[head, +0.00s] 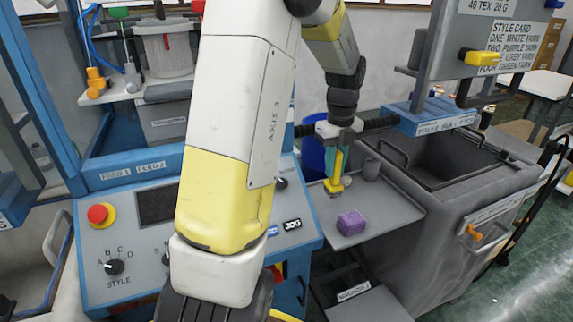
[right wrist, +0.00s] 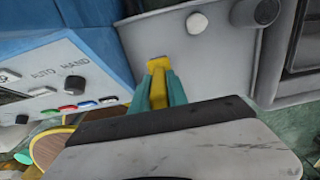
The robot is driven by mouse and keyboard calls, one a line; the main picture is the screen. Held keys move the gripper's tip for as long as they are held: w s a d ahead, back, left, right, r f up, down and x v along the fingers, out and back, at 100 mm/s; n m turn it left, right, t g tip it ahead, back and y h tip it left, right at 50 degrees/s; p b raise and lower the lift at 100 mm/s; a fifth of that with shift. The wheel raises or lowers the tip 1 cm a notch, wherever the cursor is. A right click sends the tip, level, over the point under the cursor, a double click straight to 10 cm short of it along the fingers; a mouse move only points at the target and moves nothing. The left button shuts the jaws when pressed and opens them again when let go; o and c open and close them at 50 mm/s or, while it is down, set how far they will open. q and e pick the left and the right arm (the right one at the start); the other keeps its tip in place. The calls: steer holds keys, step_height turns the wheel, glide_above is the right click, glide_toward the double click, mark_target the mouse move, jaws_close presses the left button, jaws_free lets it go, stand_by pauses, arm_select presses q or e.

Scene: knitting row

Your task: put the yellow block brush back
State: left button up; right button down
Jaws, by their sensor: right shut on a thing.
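My right gripper (head: 337,170) reaches down over the grey shelf (head: 385,205) beside the blue control panel. Its teal fingers are shut on the yellow block brush (head: 334,187), which sticks out below them. In the right wrist view the yellow brush (right wrist: 157,66) shows between the teal fingers (right wrist: 158,90), over the grey shelf (right wrist: 188,60). I cannot tell whether the brush touches the shelf. My left gripper is in neither view.
The blue control panel (head: 110,270) borders the shelf on the left, and a grey open-topped bin (head: 455,215) on the right. The shelf's front right is clear.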

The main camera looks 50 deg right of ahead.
steer(key=shift+d+f, duration=0.2)
steer(key=shift+f, duration=1.6)
steer(key=shift+f, duration=0.1)
steer(key=c, duration=1.3)
jaws_free()
step_height(320, 180, up, 12)
steer(key=shift+r, duration=0.1)
